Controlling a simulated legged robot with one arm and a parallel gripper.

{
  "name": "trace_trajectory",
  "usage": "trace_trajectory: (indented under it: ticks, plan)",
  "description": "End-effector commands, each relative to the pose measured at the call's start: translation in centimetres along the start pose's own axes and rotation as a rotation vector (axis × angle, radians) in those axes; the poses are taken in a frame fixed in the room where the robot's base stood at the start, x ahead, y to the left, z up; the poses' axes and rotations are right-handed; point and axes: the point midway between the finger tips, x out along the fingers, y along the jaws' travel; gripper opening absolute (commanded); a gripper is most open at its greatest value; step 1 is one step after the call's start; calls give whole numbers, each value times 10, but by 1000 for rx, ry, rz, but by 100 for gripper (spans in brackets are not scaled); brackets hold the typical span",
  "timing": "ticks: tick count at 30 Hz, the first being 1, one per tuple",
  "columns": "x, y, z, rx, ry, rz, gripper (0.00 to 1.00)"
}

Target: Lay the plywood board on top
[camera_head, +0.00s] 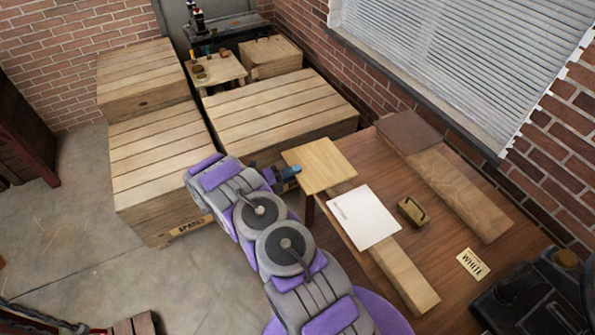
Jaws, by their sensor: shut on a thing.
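The light plywood board (319,163) is at the left edge of the brown table, over the far end of a wooden plank. My gripper (290,172) is shut on the board's left edge; the fingertips are partly hidden by the board. A white sheet (363,217) lies on the plank (408,280), just nearer than the board. The board and the sheet are side by side in the picture, and I cannot tell whether the board touches the plank.
A black machine (530,300) stands front right. Wooden crates (270,110) stand behind.

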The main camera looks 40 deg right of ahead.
Motion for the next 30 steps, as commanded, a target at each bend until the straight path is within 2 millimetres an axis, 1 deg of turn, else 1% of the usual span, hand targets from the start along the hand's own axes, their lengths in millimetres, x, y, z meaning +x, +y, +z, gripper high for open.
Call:
trace_trajectory:
  ticks: [15,25,30]
  plan:
    - [-30,-14,1,1,-2,1,0]
    - [-41,-16,0,0,-1,0,0]
    - [-59,-16,0,-1,-2,-2,0]
